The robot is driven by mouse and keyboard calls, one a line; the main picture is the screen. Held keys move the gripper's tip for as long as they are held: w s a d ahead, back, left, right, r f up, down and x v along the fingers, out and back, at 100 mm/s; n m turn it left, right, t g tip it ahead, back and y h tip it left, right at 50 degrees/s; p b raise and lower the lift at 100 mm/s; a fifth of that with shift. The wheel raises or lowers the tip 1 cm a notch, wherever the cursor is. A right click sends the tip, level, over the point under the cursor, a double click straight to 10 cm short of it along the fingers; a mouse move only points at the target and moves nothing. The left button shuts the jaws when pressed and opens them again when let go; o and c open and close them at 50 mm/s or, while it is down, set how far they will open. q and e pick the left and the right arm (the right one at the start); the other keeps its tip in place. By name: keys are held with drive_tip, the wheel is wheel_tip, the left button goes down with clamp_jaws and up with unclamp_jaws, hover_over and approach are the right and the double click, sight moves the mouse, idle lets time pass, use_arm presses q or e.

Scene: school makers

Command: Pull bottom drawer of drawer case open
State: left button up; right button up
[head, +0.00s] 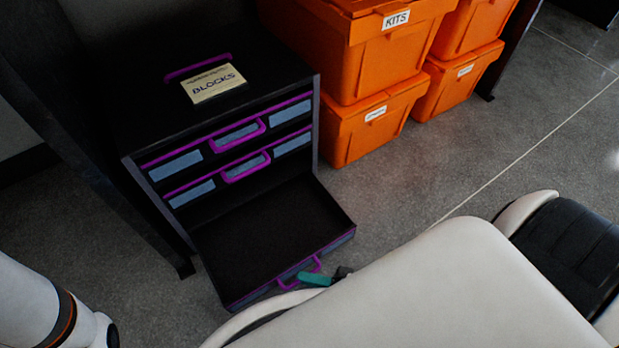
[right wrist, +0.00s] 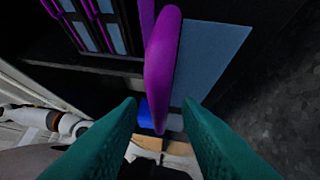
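The black drawer case (head: 190,115) stands on the floor at the left of the head view. Its bottom drawer (head: 265,220) is pulled out and looks empty inside. The purple handle of that drawer (head: 285,283) is at its front, partly hidden by my right gripper (head: 325,278). In the right wrist view, the handle (right wrist: 163,65) lies between the teal fingers of my right gripper (right wrist: 160,105). The fingers stand apart with gaps on both sides of the handle. Only part of my left arm shows at the lower left of the head view; its gripper is not visible.
Two upper drawers with purple handles (head: 245,168) are shut. A BLOCKS label (head: 213,84) lies on the case top. Orange boxes (head: 370,120), one marked KITS, are stacked right of the case. Grey floor (head: 440,165) is clear at the right.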

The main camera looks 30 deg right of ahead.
drive_tip(key=p+v, duration=0.1)
drive_tip(key=v, duration=0.6)
drive_tip(key=shift+s+d+f+p, duration=0.1)
drive_tip(key=shift+s+d+p, duration=0.1)
drive_tip(key=shift+p, duration=0.2)
